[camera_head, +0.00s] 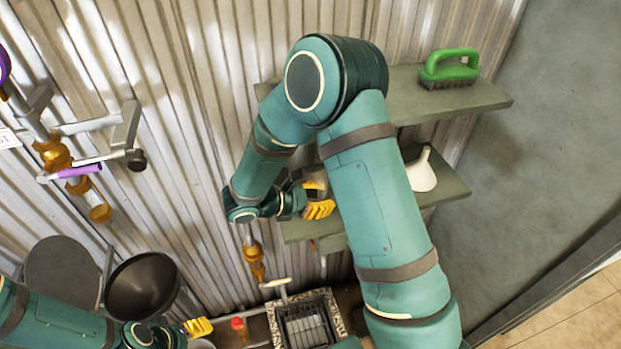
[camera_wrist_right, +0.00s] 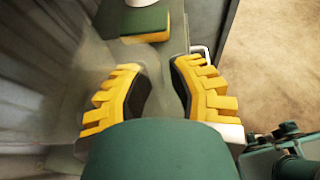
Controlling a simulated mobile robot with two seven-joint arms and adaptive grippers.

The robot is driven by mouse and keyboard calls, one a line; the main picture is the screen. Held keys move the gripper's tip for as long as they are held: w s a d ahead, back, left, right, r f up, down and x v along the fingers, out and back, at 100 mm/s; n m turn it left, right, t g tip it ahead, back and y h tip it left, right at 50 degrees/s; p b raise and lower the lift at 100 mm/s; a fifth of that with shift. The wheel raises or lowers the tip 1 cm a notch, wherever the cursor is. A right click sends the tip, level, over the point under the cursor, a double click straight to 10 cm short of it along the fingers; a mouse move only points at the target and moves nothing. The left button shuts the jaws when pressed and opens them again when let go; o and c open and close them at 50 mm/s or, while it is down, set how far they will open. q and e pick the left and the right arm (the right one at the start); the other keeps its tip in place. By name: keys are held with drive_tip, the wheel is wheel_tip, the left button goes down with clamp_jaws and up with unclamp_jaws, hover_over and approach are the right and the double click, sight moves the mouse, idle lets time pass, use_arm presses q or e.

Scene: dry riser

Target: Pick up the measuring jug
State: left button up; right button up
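I cannot make out the measuring jug for certain in either view. My right gripper (camera_head: 316,198) is beside the lower shelf, partly hidden by my own arm. In the right wrist view its yellow fingers (camera_wrist_right: 162,85) stand apart with a gap between their dark pads. A thin pale loop (camera_wrist_right: 204,51) shows just behind the right finger; I cannot tell what it belongs to. No solid object shows clearly between the fingers. My left gripper (camera_head: 198,328) is at the bottom left, only partly visible.
A green brush (camera_head: 451,67) lies on the upper shelf (camera_head: 405,92). A white funnel (camera_head: 421,172) stands on the lower shelf (camera_head: 447,186). A dark bowl (camera_head: 142,287) and a rack (camera_head: 308,325) are below. A green-and-yellow sponge (camera_wrist_right: 146,23) lies ahead of the right fingers. Corrugated wall stands behind.

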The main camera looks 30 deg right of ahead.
drive_tip(key=shift+o, duration=0.3)
clamp_jaws()
drive_tip(key=shift+r, duration=0.15)
